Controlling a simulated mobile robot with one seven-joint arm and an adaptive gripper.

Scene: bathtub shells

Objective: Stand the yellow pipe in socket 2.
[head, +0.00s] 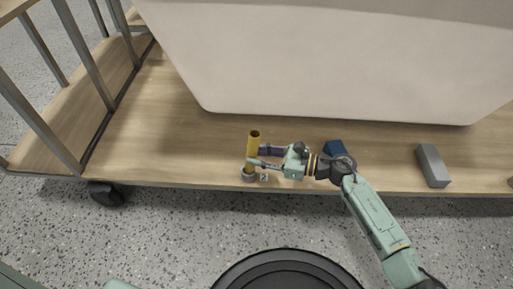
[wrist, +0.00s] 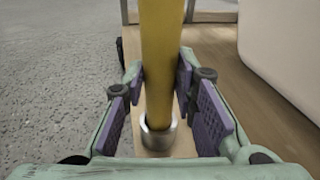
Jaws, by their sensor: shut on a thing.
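The yellow pipe (head: 253,145) stands close to upright in the head view. My gripper (head: 254,163) is shut on it from the right, around its middle to lower part. In the wrist view the yellow pipe (wrist: 162,60) runs between the purple pads of my gripper (wrist: 161,85). Its lower end is inside the grey ring-shaped socket (wrist: 158,136), which also shows in the head view (head: 248,176) near the front edge of the wooden deck. A small label (head: 264,177) sits beside the socket; I take it to read 2. How deep the pipe sits is hidden.
A large white bathtub shell (head: 330,60) stands on the wooden deck (head: 165,130) behind the pipe. A metal rail frame (head: 70,80) stands at the left.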

